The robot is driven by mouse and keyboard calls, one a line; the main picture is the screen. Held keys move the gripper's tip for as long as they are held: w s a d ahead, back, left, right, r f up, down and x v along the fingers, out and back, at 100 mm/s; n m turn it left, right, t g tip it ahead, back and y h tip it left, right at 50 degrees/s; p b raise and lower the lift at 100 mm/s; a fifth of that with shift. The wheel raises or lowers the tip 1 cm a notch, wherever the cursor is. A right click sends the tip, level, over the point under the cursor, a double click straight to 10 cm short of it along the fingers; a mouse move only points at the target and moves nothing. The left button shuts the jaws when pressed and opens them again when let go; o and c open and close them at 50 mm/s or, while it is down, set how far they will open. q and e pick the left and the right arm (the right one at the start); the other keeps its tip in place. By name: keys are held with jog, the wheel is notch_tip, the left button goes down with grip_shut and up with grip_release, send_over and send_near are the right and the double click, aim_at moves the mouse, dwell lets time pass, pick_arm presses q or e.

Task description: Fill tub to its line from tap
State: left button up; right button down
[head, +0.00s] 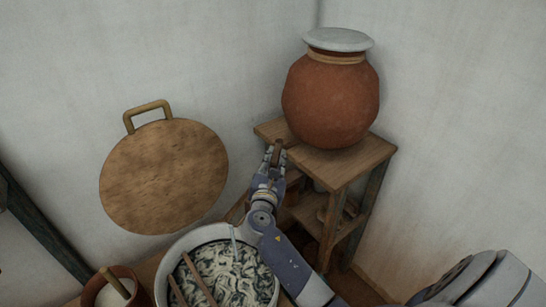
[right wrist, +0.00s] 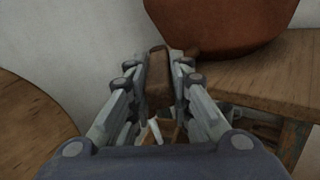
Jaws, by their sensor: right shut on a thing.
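A large round clay pot (head: 330,100) with a pale lid stands on a wooden stand (head: 345,165) in the corner. A brown wooden piece, seemingly its tap (right wrist: 158,75), sticks out at the pot's lower left side. My right gripper (head: 274,158) is shut on this piece, which shows between the fingers in the right wrist view. A wide, pale-rimmed tub (head: 172,258) at the bottom holds pale, swirled strands and two sticks. No fill line can be made out on it. Below the fingers a small pale streak shows; I cannot tell what it is. My left gripper is out of view.
A round brown board with a handle (head: 165,175) is against the left wall. A small brown pot (head: 138,295) with white contents and a stick stands at lower left. The stand has a lower shelf with small things, partly hidden by my arm. Walls close in behind.

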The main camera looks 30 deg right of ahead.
jog(key=shift+s+d+r+n+t+y+p, duration=0.2)
jog(key=shift+s+d+n+t+y+p, duration=0.25)
jog(key=shift+n+t+y+p, duration=0.35)
jog(key=shift+s+d+f+n+t+y+b, duration=0.15)
jog(key=shift+d+n+t+y+b, duration=0.4)
jog(key=shift+d+n+y+b, duration=1.05)
jog(key=shift+s+d+f+n+t+y+b, duration=0.1)
jog(key=shift+s+n+t+y+b, duration=0.3)
jog(key=shift+n+y, duration=1.35)
jog(key=shift+s+d+f+n+t+y+b, duration=0.1)
jog(key=shift+d+n+t+y+b, duration=0.65)
jog(key=shift+y, duration=2)
jog(key=c, duration=1.5)
grip_release()
jog(key=shift+o, duration=0.3)
jog(key=shift+d, duration=0.1)
